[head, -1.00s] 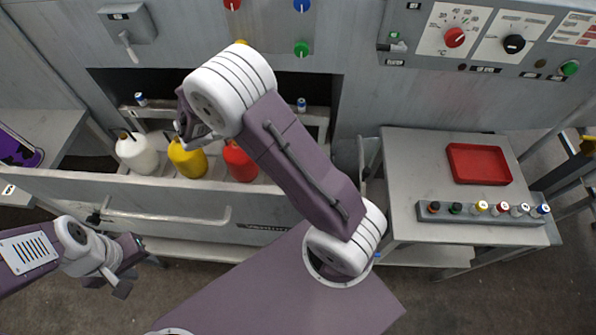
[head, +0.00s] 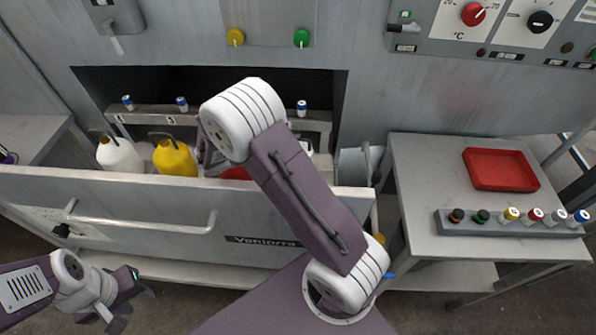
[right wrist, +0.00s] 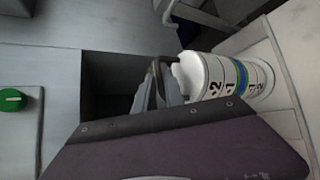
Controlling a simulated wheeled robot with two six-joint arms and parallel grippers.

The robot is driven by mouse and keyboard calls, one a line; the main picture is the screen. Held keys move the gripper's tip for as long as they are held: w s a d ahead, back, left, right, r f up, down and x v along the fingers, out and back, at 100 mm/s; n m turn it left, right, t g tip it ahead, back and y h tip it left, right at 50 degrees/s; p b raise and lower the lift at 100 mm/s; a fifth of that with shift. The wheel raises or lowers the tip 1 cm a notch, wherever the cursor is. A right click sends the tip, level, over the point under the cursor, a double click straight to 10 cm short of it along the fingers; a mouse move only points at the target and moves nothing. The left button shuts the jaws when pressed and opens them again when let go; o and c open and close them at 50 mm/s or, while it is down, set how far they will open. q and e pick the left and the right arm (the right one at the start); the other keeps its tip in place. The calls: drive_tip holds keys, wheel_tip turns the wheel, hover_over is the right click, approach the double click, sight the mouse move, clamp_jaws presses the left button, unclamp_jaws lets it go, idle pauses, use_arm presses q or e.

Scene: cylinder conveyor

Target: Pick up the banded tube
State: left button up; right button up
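I cannot tell which is the banded tube. My right gripper is mostly hidden behind its own arm, over the drawer near a red jug (head: 236,173); its opening is unclear. My left gripper (head: 130,307) is open and empty, low at the left.
The drawer (head: 130,190) holds a white jug (head: 120,155) and a yellow jug (head: 175,157). A grey bucket (head: 358,168) stands right of it. A table (head: 430,170) carries a red tray (head: 500,169) and a rack (head: 512,230) of capped tubes.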

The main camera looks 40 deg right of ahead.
drive_tip(key=x, duration=0.4)
drive_tip(key=shift+d+f, duration=0.2)
drive_tip(key=shift+d, duration=0.15)
drive_tip(key=shift+a, duration=0.1)
clamp_jaws()
idle(0.8)
drive_tip(key=shift+r, duration=0.1)
